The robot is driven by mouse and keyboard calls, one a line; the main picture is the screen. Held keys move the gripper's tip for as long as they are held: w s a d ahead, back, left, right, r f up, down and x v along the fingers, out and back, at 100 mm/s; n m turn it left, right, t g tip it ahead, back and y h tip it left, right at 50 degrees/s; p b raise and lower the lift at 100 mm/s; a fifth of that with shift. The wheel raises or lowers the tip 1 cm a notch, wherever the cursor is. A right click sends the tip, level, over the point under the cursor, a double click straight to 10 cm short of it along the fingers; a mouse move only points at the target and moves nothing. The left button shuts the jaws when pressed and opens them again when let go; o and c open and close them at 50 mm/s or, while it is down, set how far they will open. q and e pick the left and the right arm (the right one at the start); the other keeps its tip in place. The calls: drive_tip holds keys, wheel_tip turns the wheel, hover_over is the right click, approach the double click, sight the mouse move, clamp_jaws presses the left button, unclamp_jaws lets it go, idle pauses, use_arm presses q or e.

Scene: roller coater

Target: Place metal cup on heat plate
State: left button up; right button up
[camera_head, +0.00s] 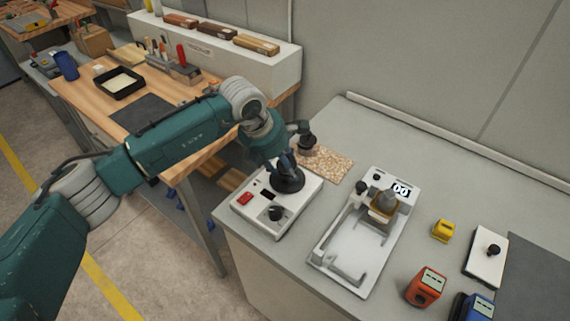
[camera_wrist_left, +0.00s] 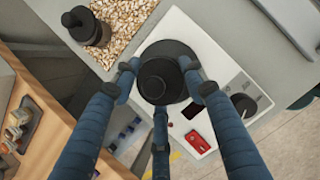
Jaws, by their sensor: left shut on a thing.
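The heat plate is a white box with a round black plate (camera_head: 290,181), a red switch and a dark knob; the black plate also shows in the wrist view (camera_wrist_left: 170,51). My left gripper (camera_head: 283,163) is over the plate, pointing down. In the wrist view its three blue fingers (camera_wrist_left: 157,84) close around a dark round cup (camera_wrist_left: 157,77), seen from above, which I take for the metal cup. The cup overlaps the black plate in that view. Whether its base touches the plate I cannot tell. In the head view the fingers and arm mostly hide the cup.
A dark lidded vessel (camera_wrist_left: 90,27) stands on a speckled mat (camera_head: 328,163) behind the heat plate. A white device with a tray (camera_head: 350,245) is close on the right. Further right are yellow (camera_head: 444,231), orange (camera_head: 425,287) and blue items. A wooden bench is left.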

use_arm(q)
drive_tip(key=o, duration=1.3)
drive_tip(key=shift+f, duration=0.1)
drive_tip(key=shift+o, duration=0.2)
drive_tip(key=shift+r, duration=0.35)
drive_tip(key=b+v, duration=0.4)
drive_tip(key=v, duration=0.7)
drive_tip(key=shift+a+r, duration=0.15)
drive_tip(key=shift+r, duration=0.1)
drive_tip(key=shift+s, duration=0.15)
